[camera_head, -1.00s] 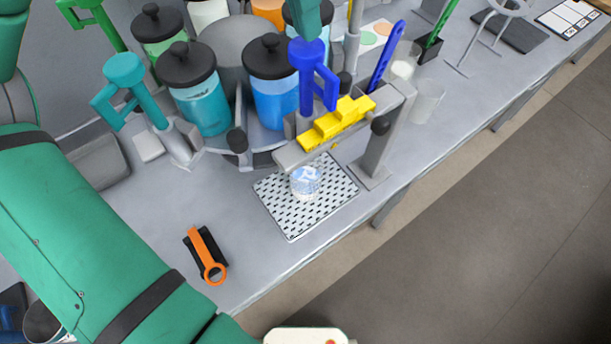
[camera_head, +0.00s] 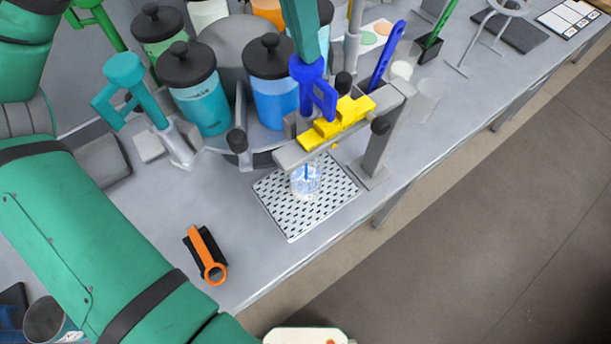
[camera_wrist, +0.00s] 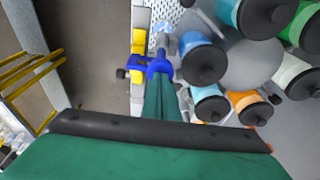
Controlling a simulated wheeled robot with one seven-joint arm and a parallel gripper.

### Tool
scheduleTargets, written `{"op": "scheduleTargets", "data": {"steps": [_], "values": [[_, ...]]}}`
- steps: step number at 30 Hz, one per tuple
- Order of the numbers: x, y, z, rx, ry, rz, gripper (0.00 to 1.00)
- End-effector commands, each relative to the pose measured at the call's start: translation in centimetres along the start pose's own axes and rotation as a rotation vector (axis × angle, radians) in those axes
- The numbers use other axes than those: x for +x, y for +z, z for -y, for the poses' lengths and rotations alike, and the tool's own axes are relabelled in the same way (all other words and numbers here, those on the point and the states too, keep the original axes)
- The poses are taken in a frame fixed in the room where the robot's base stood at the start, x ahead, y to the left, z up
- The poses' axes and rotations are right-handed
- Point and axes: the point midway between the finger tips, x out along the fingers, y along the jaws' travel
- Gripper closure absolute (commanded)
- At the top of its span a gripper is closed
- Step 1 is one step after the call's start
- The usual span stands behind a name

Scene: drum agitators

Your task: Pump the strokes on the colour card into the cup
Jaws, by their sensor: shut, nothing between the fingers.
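My teal gripper (camera_head: 306,50) is shut and empty, its tip resting on the top of the blue pump handle (camera_head: 325,95). The wrist view also shows the gripper (camera_wrist: 160,78) at the blue handle (camera_wrist: 158,65). The handle is low, near the yellow stepped block (camera_head: 337,122). A clear cup (camera_head: 306,186) stands below the pump on a perforated tray (camera_head: 290,218), with a thin blue streak in it. A white card with coloured circles (camera_head: 382,29), partly hidden, lies behind the pump frame.
Several lidded colour jars, including a blue one (camera_head: 275,100) and a teal one (camera_head: 203,112), ring a grey carousel. A teal pump handle (camera_head: 124,68) stands at left. An orange-handled tool (camera_head: 206,250) lies on the front bench, which is otherwise clear around it.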

Motion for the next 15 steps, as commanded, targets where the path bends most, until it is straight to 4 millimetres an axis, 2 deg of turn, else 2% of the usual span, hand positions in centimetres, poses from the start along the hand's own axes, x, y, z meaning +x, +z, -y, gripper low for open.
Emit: {"op": "scheduleTargets", "data": {"steps": [6, 15], "values": [[0.83, 0.17, 0.0, 0.0, 0.001, 0.001, 1.0], [0.73, 0.15, 0.02, -0.001, 0.0, 0.001, 1.0]]}}
